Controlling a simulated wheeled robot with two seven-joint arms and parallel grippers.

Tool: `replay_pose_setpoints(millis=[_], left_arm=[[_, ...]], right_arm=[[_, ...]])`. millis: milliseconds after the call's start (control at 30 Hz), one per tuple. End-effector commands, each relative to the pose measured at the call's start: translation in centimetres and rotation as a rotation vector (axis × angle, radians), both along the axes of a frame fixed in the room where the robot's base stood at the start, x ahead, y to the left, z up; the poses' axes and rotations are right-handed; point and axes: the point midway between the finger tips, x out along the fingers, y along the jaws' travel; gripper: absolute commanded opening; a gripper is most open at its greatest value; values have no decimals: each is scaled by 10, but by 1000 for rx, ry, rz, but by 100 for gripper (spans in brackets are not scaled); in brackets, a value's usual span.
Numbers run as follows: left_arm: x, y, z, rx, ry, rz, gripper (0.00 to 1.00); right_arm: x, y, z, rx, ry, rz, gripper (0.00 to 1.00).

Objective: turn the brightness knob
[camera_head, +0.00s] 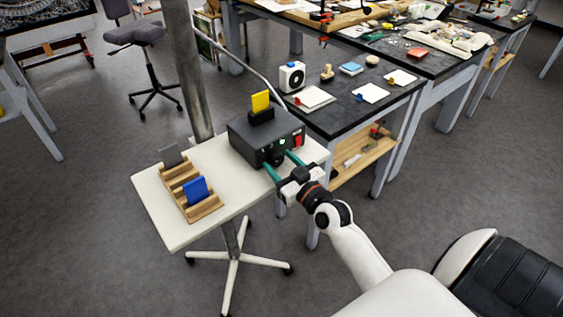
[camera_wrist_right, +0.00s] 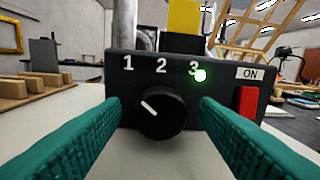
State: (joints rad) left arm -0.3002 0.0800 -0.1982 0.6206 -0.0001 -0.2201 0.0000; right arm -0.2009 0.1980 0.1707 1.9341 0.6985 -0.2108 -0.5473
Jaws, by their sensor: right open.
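The brightness knob (camera_wrist_right: 160,113) is a round black dial with a white pointer line, on the front of a dark control box (camera_head: 262,137). In the right wrist view its line points up and left, toward the 1. The numbers 1, 2 and 3 stand above it, with a lit green light (camera_wrist_right: 201,75) at the 3. My right gripper (camera_head: 280,166) is open, its two green fingers reaching toward the box front. In the wrist view the fingers lie on either side of the knob, apart from it. My left gripper is not in view.
A red switch (camera_wrist_right: 247,102) under an ON label is right of the knob. The box stands on a white table (camera_head: 160,222) with a wooden rack (camera_head: 205,208) holding a blue card (camera_head: 195,190). A yellow card (camera_head: 261,101) stands on the box. A dark workbench (camera_head: 340,112) is behind right.

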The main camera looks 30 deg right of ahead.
Motion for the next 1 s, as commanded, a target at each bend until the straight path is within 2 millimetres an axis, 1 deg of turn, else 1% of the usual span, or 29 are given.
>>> replay_pose_setpoints(millis=[267, 300, 467, 500, 567, 767, 1000], left_arm=[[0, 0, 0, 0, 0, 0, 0], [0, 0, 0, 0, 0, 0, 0], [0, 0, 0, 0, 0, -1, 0], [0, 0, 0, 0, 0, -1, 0], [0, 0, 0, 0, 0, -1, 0], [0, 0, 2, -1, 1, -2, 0], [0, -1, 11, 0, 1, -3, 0]], right_arm=[[2, 0, -1, 1, 1, 0, 55], [2, 0, -1, 1, 1, 0, 52], [2, 0, 0, 0, 1, 0, 26], [2, 0, 0, 1, 1, 0, 19], [2, 0, 0, 0, 1, 0, 11], [2, 0, 0, 14, 2, 0, 11], [2, 0, 2, 109, 10, 0, 11]])
